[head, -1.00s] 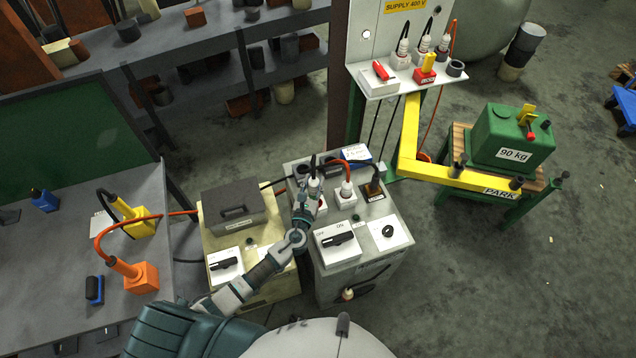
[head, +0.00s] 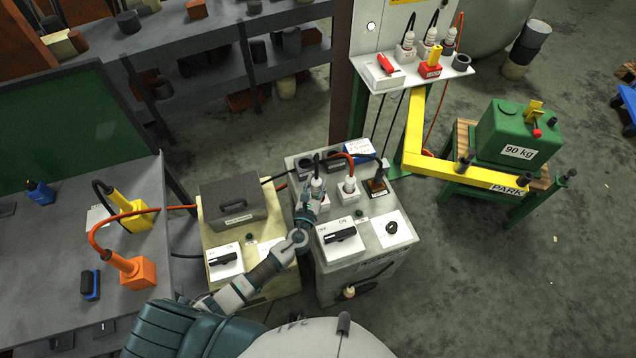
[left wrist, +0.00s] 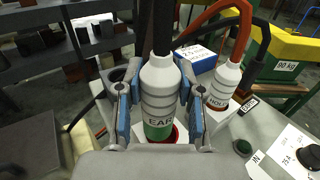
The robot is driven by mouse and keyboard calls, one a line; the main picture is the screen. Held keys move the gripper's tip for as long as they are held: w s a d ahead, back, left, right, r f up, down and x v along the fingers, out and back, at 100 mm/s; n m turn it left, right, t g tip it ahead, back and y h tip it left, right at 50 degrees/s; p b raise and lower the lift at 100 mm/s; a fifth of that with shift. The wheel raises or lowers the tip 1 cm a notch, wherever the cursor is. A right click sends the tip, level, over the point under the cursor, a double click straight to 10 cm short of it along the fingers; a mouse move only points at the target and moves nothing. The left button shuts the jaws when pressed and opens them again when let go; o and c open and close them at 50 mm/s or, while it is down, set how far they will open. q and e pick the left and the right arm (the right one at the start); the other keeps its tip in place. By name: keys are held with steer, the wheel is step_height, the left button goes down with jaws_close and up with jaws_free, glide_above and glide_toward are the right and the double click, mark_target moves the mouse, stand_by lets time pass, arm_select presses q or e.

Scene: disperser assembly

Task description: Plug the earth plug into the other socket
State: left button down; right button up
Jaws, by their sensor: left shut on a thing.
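In the head view my left gripper (head: 313,192) reaches the plug (head: 317,184) from below. My right gripper is not in view.
A white plug lettered "HOLD" (left wrist: 222,88) with a red cable stands close right of the earth plug. A black plug (head: 377,184) is beyond it. White switches (head: 340,238) sit in front. A supply panel shelf (head: 415,70) holds more plugs.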

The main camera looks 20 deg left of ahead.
arm_select(q)
steer(key=shift+d, duration=0.15)
steer(key=shift+d+r, duration=0.1)
steer(key=shift+d, duration=0.55)
steer(key=shift+a, duration=1)
steer(key=shift+d, duration=0.55)
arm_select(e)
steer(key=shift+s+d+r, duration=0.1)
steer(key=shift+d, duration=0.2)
arm_select(q)
steer(key=shift+a, duration=0.2)
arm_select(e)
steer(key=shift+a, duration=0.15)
